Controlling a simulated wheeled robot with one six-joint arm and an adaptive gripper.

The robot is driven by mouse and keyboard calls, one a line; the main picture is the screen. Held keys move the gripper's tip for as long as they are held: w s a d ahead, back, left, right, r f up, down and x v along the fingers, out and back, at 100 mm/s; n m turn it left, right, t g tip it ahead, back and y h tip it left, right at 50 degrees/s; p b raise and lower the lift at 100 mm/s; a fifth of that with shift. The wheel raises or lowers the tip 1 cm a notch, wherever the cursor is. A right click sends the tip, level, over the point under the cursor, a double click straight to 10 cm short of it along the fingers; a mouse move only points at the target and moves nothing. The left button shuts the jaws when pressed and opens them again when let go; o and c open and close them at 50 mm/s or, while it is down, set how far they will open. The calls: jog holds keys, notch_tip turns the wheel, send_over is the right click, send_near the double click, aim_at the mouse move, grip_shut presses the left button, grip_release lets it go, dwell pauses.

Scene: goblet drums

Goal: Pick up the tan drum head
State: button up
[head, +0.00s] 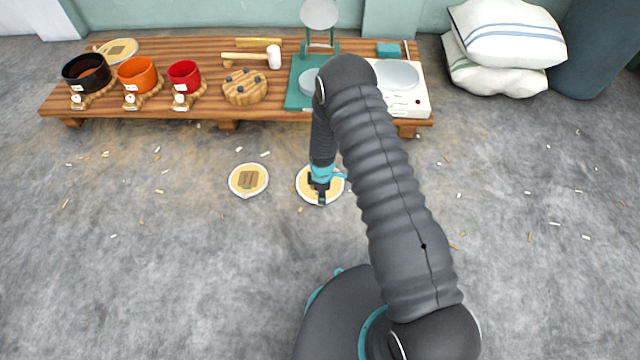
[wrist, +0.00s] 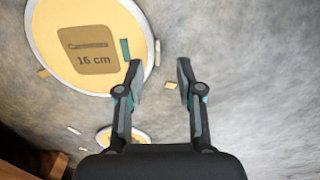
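Two round tan drum heads with pale rims lie flat on the grey floor. The right one (head: 335,188) is partly hidden behind my gripper (head: 320,192). The left one (head: 248,176) has a brown label and lies clear of it. In the wrist view, a large drum head (wrist: 65,25) with a brown "16 cm" label fills the upper left. My gripper (wrist: 159,68) is open and empty there. I cannot tell the height gap. A smaller, farther disc (wrist: 112,133) shows below, partly behind the left finger.
A low wooden bench (head: 215,103) stands behind, with black (head: 85,75), orange (head: 137,73) and red (head: 184,75) pots and a white scale (head: 415,100). Another tan disc (head: 118,50) lies at its left end. Sacks (head: 505,45) sit at right. Small chips litter the floor, otherwise open.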

jog(key=shift+w+a+f, duration=0.1)
jog(key=shift+a+f, duration=0.05)
jog(key=shift+f, duration=1)
jog(key=shift+w+a+f, duration=0.1)
jog(key=shift+a+f, duration=0.05)
jog(key=shift+f, duration=1)
grip_shut()
